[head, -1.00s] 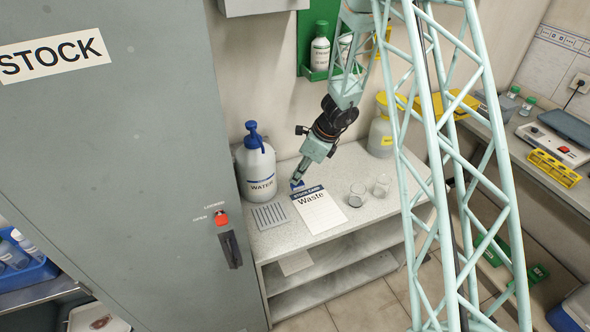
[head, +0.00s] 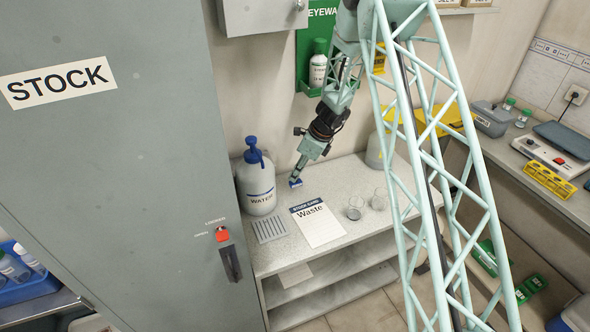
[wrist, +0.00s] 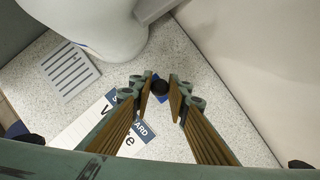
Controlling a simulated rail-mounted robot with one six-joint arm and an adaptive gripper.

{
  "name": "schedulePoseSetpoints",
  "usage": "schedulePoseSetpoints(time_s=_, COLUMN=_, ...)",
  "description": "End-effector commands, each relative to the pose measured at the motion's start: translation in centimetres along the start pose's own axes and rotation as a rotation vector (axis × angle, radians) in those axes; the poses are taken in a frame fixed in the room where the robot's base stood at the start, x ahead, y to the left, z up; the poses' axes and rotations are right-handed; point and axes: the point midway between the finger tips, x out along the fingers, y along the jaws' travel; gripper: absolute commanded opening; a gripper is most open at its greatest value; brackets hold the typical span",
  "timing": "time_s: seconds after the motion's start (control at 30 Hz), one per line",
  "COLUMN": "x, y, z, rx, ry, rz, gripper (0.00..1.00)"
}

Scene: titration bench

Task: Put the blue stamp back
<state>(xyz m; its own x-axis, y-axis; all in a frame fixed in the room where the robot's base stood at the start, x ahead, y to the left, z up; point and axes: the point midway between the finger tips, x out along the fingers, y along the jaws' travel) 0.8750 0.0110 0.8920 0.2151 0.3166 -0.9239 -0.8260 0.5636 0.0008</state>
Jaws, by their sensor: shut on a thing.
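The blue stamp (head: 295,183) is in my gripper (head: 297,177), behind the top edge of the white card marked "STOCK CARD Waste" (head: 321,230). In the wrist view, the fingers are closed around the stamp's round black knob (wrist: 159,88). Part of its blue body (wrist: 150,77) shows behind the fingers. The card also shows in the wrist view (wrist: 75,133), partly covered by the fingers. I cannot tell whether the stamp touches the bench or hangs just above it.
A white WATER bottle (head: 257,183) stands left of my gripper. A grey slotted pad (head: 270,228) lies before it. Two glass beakers, one here (head: 355,208), stand right of the card. The wall is close behind. Bare bench (head: 330,178) lies right of the stamp.

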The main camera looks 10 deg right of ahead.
Motion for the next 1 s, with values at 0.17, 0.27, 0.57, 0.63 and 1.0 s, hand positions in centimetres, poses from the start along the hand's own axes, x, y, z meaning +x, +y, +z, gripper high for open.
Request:
schedulePoseSetpoints(time_s=0.17, x=0.6, y=-2.6, z=1.0, rx=-0.001, ry=0.000, rz=-0.001, gripper=0.09)
schedulePoseSetpoints(time_s=0.27, x=1.0, y=-3.9, z=1.4, rx=0.000, ry=0.000, rz=-0.001, gripper=0.09)
schedulePoseSetpoints(time_s=0.57, x=1.6, y=-5.9, z=2.2, rx=0.001, ry=0.001, rz=0.000, gripper=0.09)
schedulePoseSetpoints(time_s=0.63, x=1.6, y=-6.0, z=2.2, rx=0.001, ry=0.001, rz=0.000, gripper=0.09)
schedulePoseSetpoints(time_s=1.0, x=1.9, y=-6.0, z=2.1, rx=0.001, ry=0.001, rz=0.000, gripper=0.09)
